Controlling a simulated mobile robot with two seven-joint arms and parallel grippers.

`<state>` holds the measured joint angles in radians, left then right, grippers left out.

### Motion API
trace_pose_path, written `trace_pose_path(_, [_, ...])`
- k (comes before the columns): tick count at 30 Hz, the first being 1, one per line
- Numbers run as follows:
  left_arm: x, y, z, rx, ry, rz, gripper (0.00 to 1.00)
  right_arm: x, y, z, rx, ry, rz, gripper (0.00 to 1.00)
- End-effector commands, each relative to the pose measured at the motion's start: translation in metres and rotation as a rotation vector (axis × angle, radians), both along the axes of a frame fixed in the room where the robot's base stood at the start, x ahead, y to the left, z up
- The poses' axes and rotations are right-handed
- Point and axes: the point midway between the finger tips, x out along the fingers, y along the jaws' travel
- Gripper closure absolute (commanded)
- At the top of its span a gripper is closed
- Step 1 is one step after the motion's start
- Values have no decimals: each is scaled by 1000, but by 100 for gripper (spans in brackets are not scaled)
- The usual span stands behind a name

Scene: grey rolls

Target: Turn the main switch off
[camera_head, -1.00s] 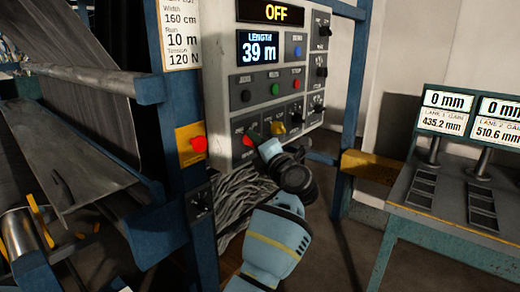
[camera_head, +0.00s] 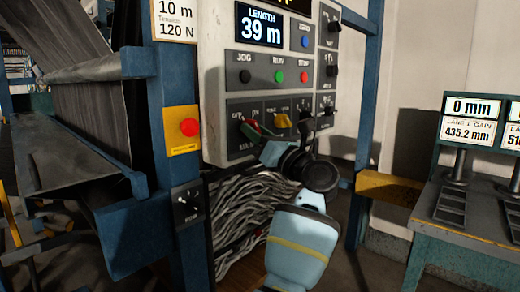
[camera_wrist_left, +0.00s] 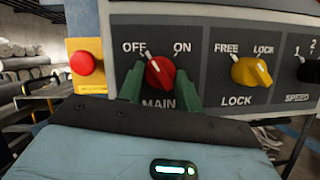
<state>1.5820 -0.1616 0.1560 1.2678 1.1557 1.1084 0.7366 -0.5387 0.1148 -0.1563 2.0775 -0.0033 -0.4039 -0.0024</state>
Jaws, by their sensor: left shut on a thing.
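The main switch is a red knob (camera_wrist_left: 160,73) on a dark panel, with OFF at its upper left and ON at its upper right. Its white mark leans up and left, toward OFF. My left gripper (camera_wrist_left: 158,88) is shut on the knob, with one green finger on each side. In the head view, my left gripper (camera_head: 256,131) reaches up to the panel from below and mostly hides the knob. My right gripper is in neither view.
A yellow lock knob (camera_wrist_left: 252,72) sits right of the main switch. A red button on a yellow plate (camera_head: 189,127) is to the left on a blue post. The control box (camera_head: 216,110) carries several more buttons and knobs. A desk with screens (camera_head: 470,120) stands at right.

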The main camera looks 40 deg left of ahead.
Motion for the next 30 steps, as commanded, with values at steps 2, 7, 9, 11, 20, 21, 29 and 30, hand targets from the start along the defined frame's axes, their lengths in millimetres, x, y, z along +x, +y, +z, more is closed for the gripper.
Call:
trace_pose_path(2, [1,0,-4,-3,-51,0,88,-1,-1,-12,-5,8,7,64])
trace_pose_path(7, [2,0,-2,-11,-143,0,88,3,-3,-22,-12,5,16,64])
trace_pose_path(9, [2,0,-1,-12,-169,0,88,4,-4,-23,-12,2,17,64])
trace_pose_path(11, [2,0,-1,-14,-189,-1,88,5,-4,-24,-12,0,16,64])
trace_pose_path(20, [2,0,0,-18,-231,-1,88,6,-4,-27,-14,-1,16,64])
trace_pose_path(21, [2,0,0,-18,-232,-1,88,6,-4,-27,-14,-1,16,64])
trace_pose_path(29, [2,0,1,-18,-232,-1,88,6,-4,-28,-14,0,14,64])
trace_pose_path(30, [2,0,1,-18,-232,-1,64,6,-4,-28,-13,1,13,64])
